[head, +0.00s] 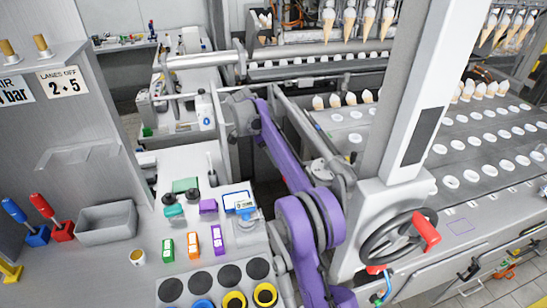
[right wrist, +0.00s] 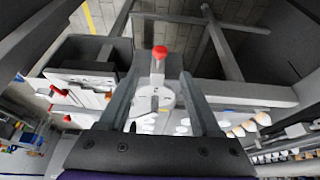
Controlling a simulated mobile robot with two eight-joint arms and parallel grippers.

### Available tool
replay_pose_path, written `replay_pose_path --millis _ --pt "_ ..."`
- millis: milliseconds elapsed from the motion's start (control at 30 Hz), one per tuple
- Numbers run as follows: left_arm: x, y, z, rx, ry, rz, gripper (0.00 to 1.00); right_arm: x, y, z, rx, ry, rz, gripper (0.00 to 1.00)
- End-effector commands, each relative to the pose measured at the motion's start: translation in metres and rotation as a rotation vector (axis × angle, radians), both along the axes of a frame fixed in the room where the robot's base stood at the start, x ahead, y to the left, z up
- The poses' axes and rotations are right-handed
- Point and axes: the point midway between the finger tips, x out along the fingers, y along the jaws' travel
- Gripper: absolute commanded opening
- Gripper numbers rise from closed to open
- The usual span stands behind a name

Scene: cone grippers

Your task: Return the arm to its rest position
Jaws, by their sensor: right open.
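My right arm, purple and grey, rises from the bottom of the head view and reaches up over the gap behind the console. Its far end is grey and partly merges with the machinery, so the fingers are not clear there. In the right wrist view my right gripper (right wrist: 161,76) is open, with its two dark fingers apart and nothing held between them. Beyond the fingers is a grey lever with a red knob (right wrist: 159,52) and a pale round disc (right wrist: 152,103). I cannot tell how far away they are. My left gripper is not in view.
A console top (head: 205,255) with colored labels and round cups lies left of the arm. A grey post (head: 405,100) and a black handwheel (head: 388,240) with a red handle stand close on the right. A conveyor (head: 470,150) with cones lies beyond.

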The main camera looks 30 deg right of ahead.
Motion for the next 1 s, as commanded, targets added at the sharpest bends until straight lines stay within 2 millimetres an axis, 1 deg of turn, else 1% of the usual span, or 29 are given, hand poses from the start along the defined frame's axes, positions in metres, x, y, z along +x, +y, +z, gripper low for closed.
replay_pose_path --millis 367,467,533,667,767,800,867,900,967,1000 --pt "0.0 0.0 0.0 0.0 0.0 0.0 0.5 -0.001 0.001 0.0 0.002 0.0 0.007 0.65" --pt "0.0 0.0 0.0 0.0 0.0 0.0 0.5 -0.005 0.009 0.006 0.013 0.0 0.056 0.65" --pt "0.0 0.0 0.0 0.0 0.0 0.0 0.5 -0.011 0.02 0.012 0.027 0.0 0.125 0.65" --pt "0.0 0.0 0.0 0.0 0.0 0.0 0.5 -0.032 0.049 0.025 0.063 -0.001 0.32 0.65" --pt "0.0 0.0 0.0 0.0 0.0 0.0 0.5 -0.054 0.072 0.032 0.085 -0.004 0.484 0.65" --pt "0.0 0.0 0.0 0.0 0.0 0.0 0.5 -0.063 0.082 0.034 0.091 -0.007 0.549 0.65" --pt "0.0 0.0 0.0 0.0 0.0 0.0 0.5 -0.078 0.096 0.036 0.097 -0.01 0.647 0.65" --pt "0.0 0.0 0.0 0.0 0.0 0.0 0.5 -0.089 0.105 0.036 0.102 -0.011 0.712 0.65" --pt "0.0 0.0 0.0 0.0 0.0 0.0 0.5 -0.106 0.118 0.035 0.104 -0.016 0.809 0.65" --pt "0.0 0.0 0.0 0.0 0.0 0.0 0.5 -0.117 0.127 0.034 0.104 -0.02 0.873 0.65"
